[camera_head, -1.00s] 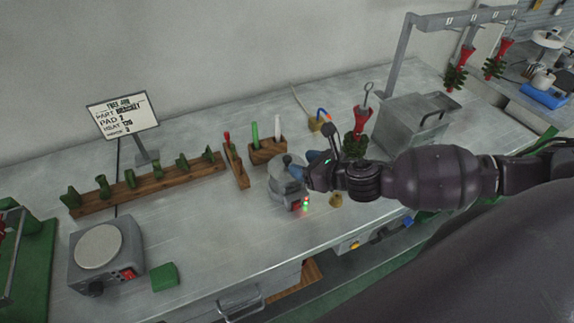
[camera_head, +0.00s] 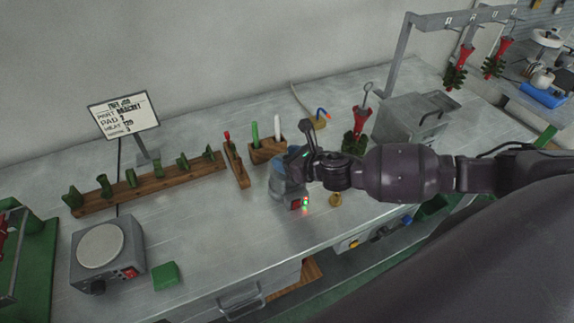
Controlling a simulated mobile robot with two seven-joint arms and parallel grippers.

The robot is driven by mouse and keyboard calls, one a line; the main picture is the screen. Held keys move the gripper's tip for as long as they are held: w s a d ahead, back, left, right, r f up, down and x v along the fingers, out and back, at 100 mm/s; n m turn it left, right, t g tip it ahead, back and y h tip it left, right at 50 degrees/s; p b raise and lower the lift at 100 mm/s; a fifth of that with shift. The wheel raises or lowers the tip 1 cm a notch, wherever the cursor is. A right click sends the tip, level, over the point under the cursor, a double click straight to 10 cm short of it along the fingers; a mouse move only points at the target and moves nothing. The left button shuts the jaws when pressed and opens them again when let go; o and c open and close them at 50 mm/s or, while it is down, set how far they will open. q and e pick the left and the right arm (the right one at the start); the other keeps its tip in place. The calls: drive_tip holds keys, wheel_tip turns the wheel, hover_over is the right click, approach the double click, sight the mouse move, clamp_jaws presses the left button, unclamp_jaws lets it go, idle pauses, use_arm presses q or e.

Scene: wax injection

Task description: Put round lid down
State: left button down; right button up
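A small round grey pot (camera_head: 281,188) stands on the metal bench near the middle of the head view, with red and green lights at its front right. My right gripper (camera_head: 298,158) comes in from the right and is over the pot's top, covering part of it. Its fingers point left and are partly hidden by the wrist, so their gap does not show. I cannot make out a separate round lid; the pot's upper part is blue-grey and partly behind the gripper. My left gripper is not in view.
A wooden block with a green and a white tool (camera_head: 265,151) stands just behind the pot. A wooden rack of green pieces (camera_head: 150,184) and a hot plate (camera_head: 104,254) are at left.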

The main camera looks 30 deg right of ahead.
clamp_jaws()
drive_tip(key=shift+r, duration=0.1)
